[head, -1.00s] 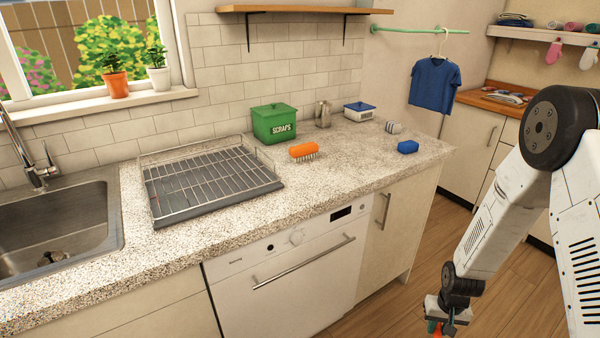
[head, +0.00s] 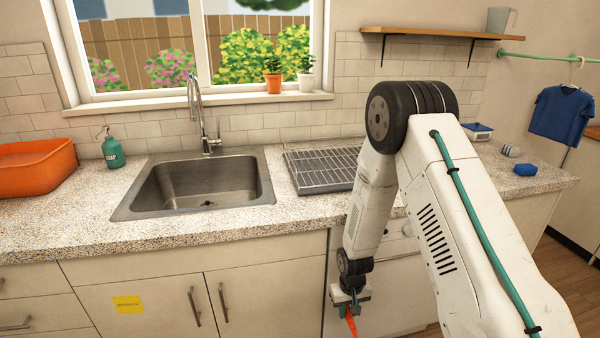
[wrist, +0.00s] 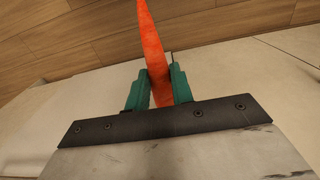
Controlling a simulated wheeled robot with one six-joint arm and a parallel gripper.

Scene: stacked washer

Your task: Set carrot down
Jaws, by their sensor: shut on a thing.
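The orange carrot (wrist: 152,45) is held between the two green fingers of my gripper (wrist: 156,88) in the wrist view. Its tapered end points away from the gripper. In the head view my gripper (head: 350,296) hangs low in front of the cabinet fronts, below the counter edge. The carrot (head: 350,325) shows there as a small orange piece under the fingers, cut off by the bottom of the picture. It touches no surface that I can see.
The counter (head: 75,215) holds a steel sink (head: 200,187), an orange basin (head: 35,175), a green soap bottle (head: 113,150) and a drying rack (head: 318,170). A blue sponge (head: 525,169) lies at the right. Counter around the sink is clear. My arm hides part of the right counter.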

